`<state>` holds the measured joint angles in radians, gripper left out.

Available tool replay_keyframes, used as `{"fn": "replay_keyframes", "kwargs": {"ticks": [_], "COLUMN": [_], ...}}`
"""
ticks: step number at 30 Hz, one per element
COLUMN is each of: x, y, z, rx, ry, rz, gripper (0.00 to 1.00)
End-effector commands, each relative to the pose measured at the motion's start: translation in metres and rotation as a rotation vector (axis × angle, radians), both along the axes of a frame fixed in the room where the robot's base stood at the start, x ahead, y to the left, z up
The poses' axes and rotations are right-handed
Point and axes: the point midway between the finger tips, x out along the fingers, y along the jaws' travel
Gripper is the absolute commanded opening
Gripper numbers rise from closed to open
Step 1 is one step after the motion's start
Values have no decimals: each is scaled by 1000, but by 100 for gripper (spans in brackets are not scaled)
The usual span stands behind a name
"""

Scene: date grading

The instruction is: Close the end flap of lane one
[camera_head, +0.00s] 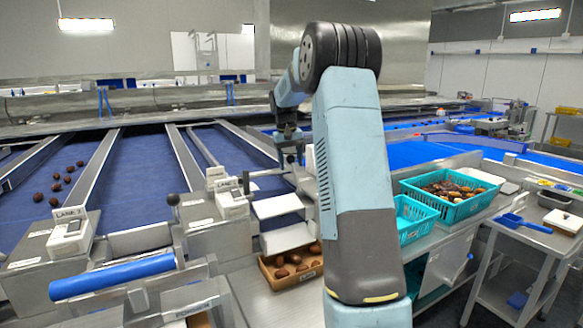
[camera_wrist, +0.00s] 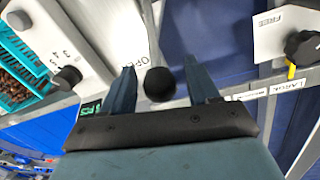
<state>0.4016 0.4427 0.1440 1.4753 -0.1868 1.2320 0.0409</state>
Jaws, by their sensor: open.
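My gripper (camera_wrist: 163,82) is open in the wrist view. A round black knob (camera_wrist: 160,84) shows between its two fingers, with a visible gap on the right; I cannot tell whether the left finger touches it. A white plate reading "OPE" (camera_wrist: 133,50), partly covered by the left finger, lies beside the knob. In the head view, my gripper (camera_head: 290,152) is beyond my arm, at the right end of the blue lanes. The knob there and the lane-one flap's own panel are not clear, so I cannot tell the flap's position.
A card reading "FREE" (camera_wrist: 283,30) and another black knob (camera_wrist: 303,47) are at the right in the wrist view. A cardboard box of dates (camera_head: 268,270) sits below white plates. A teal crate of dates (camera_head: 452,207) stands right of my arm.

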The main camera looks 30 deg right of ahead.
Motion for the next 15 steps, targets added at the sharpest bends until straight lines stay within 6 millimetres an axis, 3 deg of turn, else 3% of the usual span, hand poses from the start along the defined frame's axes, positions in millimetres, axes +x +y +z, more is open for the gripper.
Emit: {"fn": "replay_keyframes", "kwargs": {"ticks": [6,15], "x": [-1,0], "y": [-2,-2], "z": [-18,-21], "rx": [0,0], "ry": [-1,-2], "rz": [0,0], "gripper": [60,60]}}
